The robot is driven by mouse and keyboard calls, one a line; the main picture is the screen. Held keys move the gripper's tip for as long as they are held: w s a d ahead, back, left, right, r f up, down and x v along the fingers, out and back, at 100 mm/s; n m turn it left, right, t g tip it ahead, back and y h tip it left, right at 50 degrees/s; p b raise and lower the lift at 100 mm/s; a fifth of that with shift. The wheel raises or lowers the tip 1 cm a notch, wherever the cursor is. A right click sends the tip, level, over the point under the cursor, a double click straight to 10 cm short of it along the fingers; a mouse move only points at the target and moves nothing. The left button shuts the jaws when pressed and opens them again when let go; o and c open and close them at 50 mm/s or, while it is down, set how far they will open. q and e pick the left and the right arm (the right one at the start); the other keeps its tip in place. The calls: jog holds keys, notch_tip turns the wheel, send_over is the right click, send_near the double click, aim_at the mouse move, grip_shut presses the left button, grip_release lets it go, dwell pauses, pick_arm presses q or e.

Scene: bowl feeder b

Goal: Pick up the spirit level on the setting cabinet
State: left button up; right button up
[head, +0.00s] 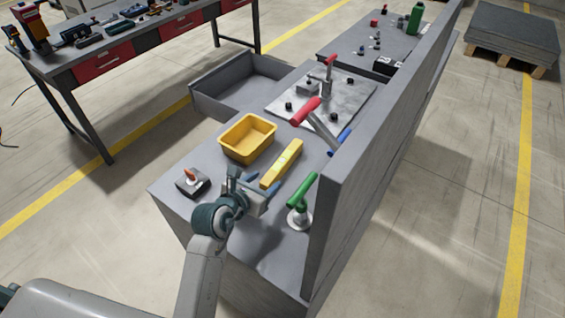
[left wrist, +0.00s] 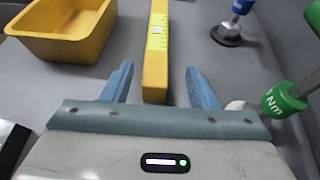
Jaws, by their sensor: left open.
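The yellow spirit level (head: 287,157) lies flat on the grey top of the setting cabinet (head: 192,152), right of a yellow bin. My left gripper (head: 264,185) is open at the level's near end. In the left wrist view the level (left wrist: 157,45) runs away from me, and its near end lies between the two blue fingers of the left gripper (left wrist: 158,70). Gaps show on both sides, so the fingers do not grip it; their height above the top is hard to tell. My right gripper is not in view.
The yellow bin (head: 248,138) stands left of the level. A green-handled tool (head: 302,190) stands close on the right, before the tall grey panel (head: 385,120). A small black block with an orange top (head: 192,180) is at left. A red-handled tool (head: 306,111) stands behind.

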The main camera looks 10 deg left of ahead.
aim_at(272, 173)
pick_arm(q)
jog(key=shift+x, duration=0.9)
jog(key=p+x, duration=0.1)
jog(key=x, duration=0.1)
jog(key=p+x, duration=0.1)
jog(key=x, duration=0.1)
jog(key=shift+w+a, duration=0.15)
jog(key=shift+w, duration=0.2)
jog(key=shift+w+f, duration=0.2)
jog(key=shift+w, duration=0.05)
jog(key=shift+s, duration=0.1)
jog(key=shift+c, duration=0.2)
grip_shut()
